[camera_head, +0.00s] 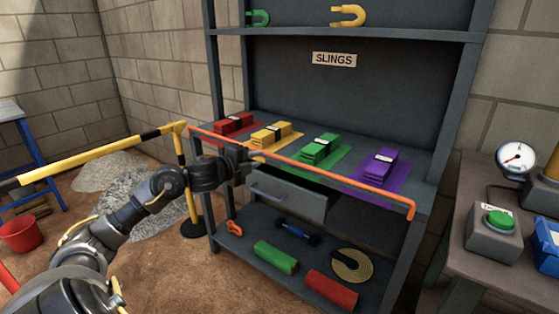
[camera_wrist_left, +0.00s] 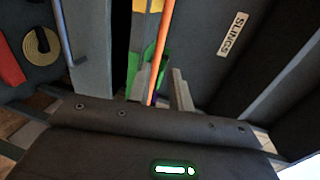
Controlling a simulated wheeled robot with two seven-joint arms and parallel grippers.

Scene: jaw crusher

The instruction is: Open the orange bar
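My left gripper (camera_head: 243,160) is at the bar's left part, in front of the sling shelf. In the left wrist view the orange bar (camera_wrist_left: 161,50) runs up past a grey finger, with a gap between that finger and the bar. My right gripper is out of view.
Red, yellow, green and purple slings (camera_head: 320,148) lie on the shelf behind the bar. A grey drawer (camera_head: 288,195) sticks out below it. A yellow-black barrier (camera_head: 100,155) stands at left. A table with a green button (camera_head: 499,220) stands at right.

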